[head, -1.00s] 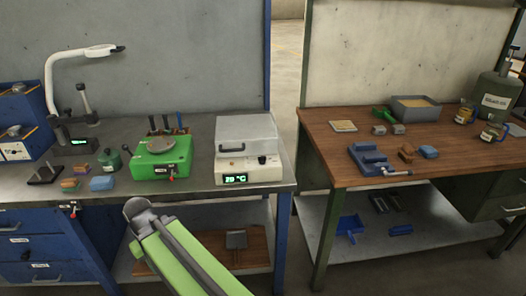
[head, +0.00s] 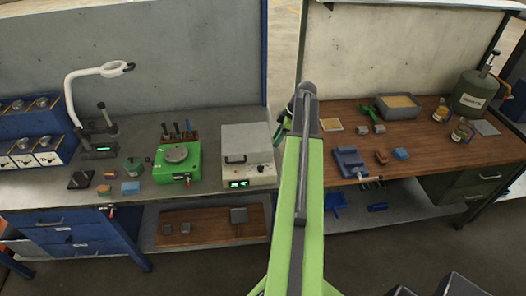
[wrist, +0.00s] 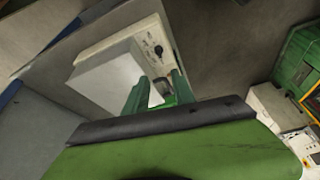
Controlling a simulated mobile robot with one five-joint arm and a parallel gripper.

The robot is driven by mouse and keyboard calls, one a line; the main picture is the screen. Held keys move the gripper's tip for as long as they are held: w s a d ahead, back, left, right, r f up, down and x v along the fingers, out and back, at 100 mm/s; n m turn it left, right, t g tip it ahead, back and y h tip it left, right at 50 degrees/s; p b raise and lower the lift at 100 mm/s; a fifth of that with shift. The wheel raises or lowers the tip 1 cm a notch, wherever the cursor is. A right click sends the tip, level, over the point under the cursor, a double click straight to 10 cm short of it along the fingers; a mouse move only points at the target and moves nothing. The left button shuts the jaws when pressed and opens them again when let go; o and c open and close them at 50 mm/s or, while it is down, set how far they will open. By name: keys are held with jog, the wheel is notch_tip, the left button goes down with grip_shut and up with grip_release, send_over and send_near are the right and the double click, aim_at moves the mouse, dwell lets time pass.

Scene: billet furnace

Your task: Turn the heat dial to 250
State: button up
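The furnace (head: 246,141) is a pale box with a grey lid, standing at the right end of the grey bench. Its front panel has a lit green display (head: 238,184), too small to read now, and a small dark dial (head: 261,168). In the wrist view the dial (wrist: 158,50) shows on the cream panel, beyond my fingertips. My gripper (wrist: 158,92) has its two green fingers apart, with no object clearly held between them. In the head view my gripper (head: 286,122) is partly hidden by my arm, just right of the furnace and apart from the dial.
A green hotplate-like device (head: 178,162) stands left of the furnace, with a magnifier lamp (head: 98,72) further left. The wooden bench (head: 400,143) on the right holds a blue vise (head: 350,162) and a sand tray (head: 398,108). A gap separates the benches.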

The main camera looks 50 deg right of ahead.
jog(key=b, duration=1.7)
send_near(261, 167)
jog(key=x, duration=0.8)
jog(key=shift+w+f, duration=0.2)
jog(key=shift+f, duration=0.05)
jog(key=shift+r, duration=0.1)
jog(key=shift+p, duration=0.3)
grip_shut()
jog(key=shift+d, duration=0.1)
